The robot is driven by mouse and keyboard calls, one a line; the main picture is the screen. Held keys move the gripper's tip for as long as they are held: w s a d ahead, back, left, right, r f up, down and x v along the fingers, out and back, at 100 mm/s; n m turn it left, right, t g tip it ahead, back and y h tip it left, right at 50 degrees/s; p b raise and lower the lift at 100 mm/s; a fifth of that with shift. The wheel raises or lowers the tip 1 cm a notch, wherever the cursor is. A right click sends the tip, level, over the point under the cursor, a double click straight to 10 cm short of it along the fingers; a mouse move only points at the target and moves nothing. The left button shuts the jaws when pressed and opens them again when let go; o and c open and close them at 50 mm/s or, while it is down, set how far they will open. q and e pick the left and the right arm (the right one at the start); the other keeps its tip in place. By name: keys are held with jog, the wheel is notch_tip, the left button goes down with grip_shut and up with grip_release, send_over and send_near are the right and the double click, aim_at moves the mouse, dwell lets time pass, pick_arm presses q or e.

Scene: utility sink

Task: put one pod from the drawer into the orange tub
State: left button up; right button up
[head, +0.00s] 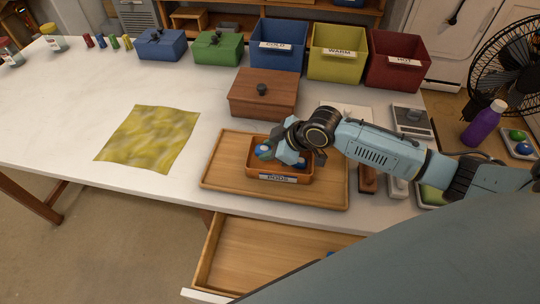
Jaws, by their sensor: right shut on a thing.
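The orange tub (279,179), labelled PODS, sits on a wooden tray (225,176) on the table. My right gripper (273,153) reaches in from the right and is over the tub, low at its opening. It is shut on a blue, green and white pod (264,151) at the tub's left side. Whether this pod touches the tub is unclear. Another bluish pod (301,163) shows inside the tub, partly hidden by the gripper. The wooden drawer (259,254) is open below the table edge. A bit of blue (330,253) shows in it, mostly hidden. My left gripper is out of view.
A lidded wooden box (263,95) stands behind the tray. Blue, yellow and red bins (338,57) line the back. A yellow cloth (150,138) lies at left. A fan (505,60) and purple bottle (483,124) are at right. The table's left part is mostly clear.

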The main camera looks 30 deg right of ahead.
jog(key=shift+f, duration=1.55)
